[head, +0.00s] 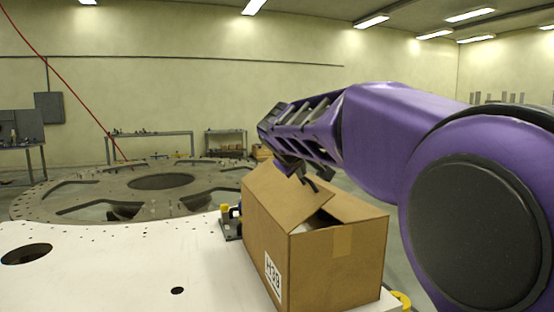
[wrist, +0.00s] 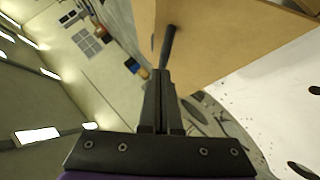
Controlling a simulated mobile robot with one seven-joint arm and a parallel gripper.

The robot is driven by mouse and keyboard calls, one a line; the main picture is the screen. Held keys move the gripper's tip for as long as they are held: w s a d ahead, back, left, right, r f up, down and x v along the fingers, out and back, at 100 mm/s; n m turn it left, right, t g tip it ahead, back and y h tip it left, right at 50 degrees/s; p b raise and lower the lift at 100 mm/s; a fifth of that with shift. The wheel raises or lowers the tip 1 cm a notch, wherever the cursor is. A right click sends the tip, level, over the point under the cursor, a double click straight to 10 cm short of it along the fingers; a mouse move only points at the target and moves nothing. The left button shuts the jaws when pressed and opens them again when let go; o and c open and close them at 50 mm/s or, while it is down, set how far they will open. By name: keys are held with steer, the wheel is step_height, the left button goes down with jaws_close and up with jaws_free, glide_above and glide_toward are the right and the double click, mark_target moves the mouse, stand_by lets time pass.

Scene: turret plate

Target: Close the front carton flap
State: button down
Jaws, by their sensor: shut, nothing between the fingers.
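The brown cardboard carton (head: 338,262) stands on the white plate, with a white label and tape on its sides. In the head view one carton flap (head: 285,197) is tilted up along the left side, and another flap (head: 346,209) slopes low at the right; a dark gap shows between them. I cannot tell which is the front one. My gripper (head: 311,183) is shut and empty, just above the tilted flap. In the wrist view my gripper (wrist: 162,76) points at brown cardboard (wrist: 235,38), its dark tip overlapping the cardboard's edge; contact cannot be told.
The white plate (head: 120,262) has holes and is mostly clear left of the carton. A small dark fixture with a yellow cap (head: 226,211) stands close by the carton's left side. A large round turret plate (head: 70,190) lies behind. A yellow part (head: 402,299) sits at the right.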

mark_target(320, 188)
steer(key=shift+w+d+f+b, duration=0.25)
steer(key=shift+d+f+b, duration=0.25)
steer(key=shift+d+f, duration=0.4)
steer(key=shift+w+d+f+b, duration=0.25)
steer(key=shift+d+f+b, duration=0.2)
steer(key=shift+d+f, duration=0.45)
steer(key=shift+w+d+f+b, duration=0.25)
steer(key=shift+d+f+b, duration=0.25)
steer(key=shift+d+f, duration=0.35)
